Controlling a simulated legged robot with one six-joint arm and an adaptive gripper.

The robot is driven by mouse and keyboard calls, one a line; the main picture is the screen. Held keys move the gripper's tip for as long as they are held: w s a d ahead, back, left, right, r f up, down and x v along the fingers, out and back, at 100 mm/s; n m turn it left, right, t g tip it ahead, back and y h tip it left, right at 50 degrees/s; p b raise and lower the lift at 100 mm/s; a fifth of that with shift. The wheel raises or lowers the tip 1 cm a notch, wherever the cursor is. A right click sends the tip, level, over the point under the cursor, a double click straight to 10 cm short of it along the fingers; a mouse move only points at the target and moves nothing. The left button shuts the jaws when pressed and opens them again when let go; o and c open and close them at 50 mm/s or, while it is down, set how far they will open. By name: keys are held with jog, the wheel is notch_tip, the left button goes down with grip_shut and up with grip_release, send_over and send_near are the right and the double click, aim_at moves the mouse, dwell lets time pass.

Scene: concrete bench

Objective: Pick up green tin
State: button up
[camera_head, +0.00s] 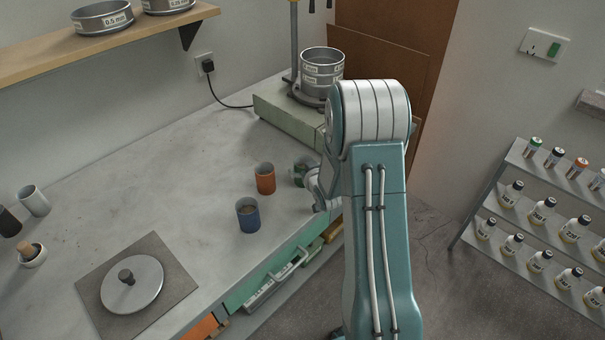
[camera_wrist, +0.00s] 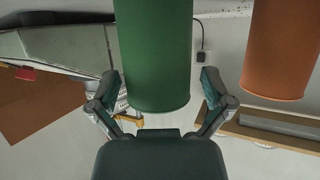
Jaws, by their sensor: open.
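The green tin (camera_head: 299,170) stands on the bench near its front edge, partly hidden by my gripper (camera_head: 308,179) in the head view. In the wrist view, which looks upside down, the green tin (camera_wrist: 153,50) fills the top middle. My gripper (camera_wrist: 163,84) is open there, with one finger on each side of the tin. A gap shows on the right; whether the left finger touches cannot be told. An orange tin (camera_head: 265,178) stands just left of the green one, and it also shows in the wrist view (camera_wrist: 280,50).
A blue tin (camera_head: 248,215) stands nearer the bench's front edge. A sieve stack (camera_head: 322,70) sits on a shaker base (camera_head: 287,115) behind. A round lidded plate (camera_head: 132,285) lies front left. The bench (camera_head: 160,175) is clear at mid-left. A bottle rack (camera_head: 535,215) stands right.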

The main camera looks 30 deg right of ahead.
jog(key=shift+w+d+f, duration=0.2)
jog(key=shift+w+f, duration=0.05)
jog(key=shift+w, duration=0.3)
jog(key=c, duration=1.2)
